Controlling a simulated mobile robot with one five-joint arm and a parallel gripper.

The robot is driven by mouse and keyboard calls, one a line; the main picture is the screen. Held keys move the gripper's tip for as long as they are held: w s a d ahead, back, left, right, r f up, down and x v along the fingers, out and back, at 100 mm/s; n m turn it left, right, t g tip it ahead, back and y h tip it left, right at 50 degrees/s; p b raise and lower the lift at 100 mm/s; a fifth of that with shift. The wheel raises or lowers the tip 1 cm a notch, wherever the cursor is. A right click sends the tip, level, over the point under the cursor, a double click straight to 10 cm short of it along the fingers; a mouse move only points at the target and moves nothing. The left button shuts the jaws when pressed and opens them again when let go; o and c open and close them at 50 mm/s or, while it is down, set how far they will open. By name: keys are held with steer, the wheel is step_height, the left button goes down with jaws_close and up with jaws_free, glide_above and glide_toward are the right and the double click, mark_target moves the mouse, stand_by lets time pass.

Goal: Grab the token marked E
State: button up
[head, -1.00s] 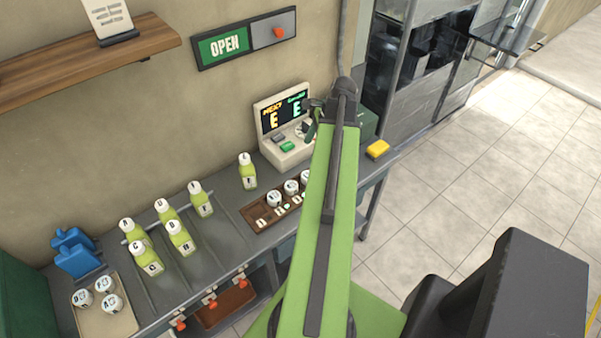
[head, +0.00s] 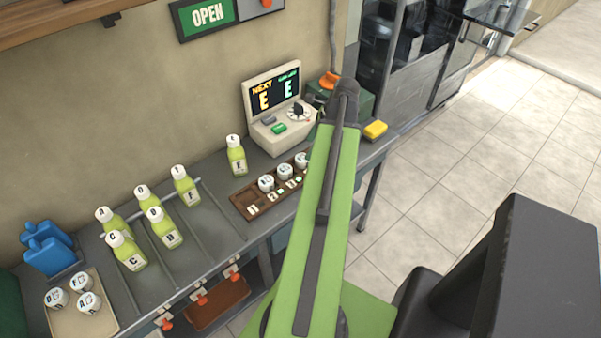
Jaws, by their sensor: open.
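Several white round tokens are in view, but their letters are too small to read surely, so I cannot tell which is E. Some stand in a row in the brown rack (head: 240,201) on the counter, the nearest left one a white token (head: 266,183). Others lie on the beige tray (head: 70,322) at lower left, such as another white token (head: 89,303). My green arm reaches up over the counter and hides the rack's right end. My gripper's jaws are hidden behind the arm's dark tip, above the counter's far right part.
A console (head: 277,110) shows E twice on its screen. Bottles with lettered caps, such as a lone bottle (head: 236,157), stand left of it. Blue containers (head: 48,250) stand at left. The tiled floor at right is clear.

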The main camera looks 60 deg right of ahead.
mark_target(302, 157)
steer(key=shift+w+a+f, duration=0.1)
steer(key=shift+w+f, duration=0.1)
steer(key=shift+f, duration=0.45)
steer(key=shift+r, duration=0.1)
steer(key=b+x, duration=0.4)
steer(key=x, duration=0.1)
steer(key=shift+w+b, duration=0.25)
steer(key=shift+b, duration=0.15)
steer(key=shift+r, duration=0.1)
steer(key=shift+c, duration=0.4)
steer(key=c, duration=1.4)
steer(key=shift+o, duration=0.2)
step_height(302, 157, up, 5)
steer(key=p, duration=0.5)
steer(key=s+d+r+p, duration=0.6)
steer(key=s+d, duration=0.2)
steer(key=shift+s, duration=0.15)
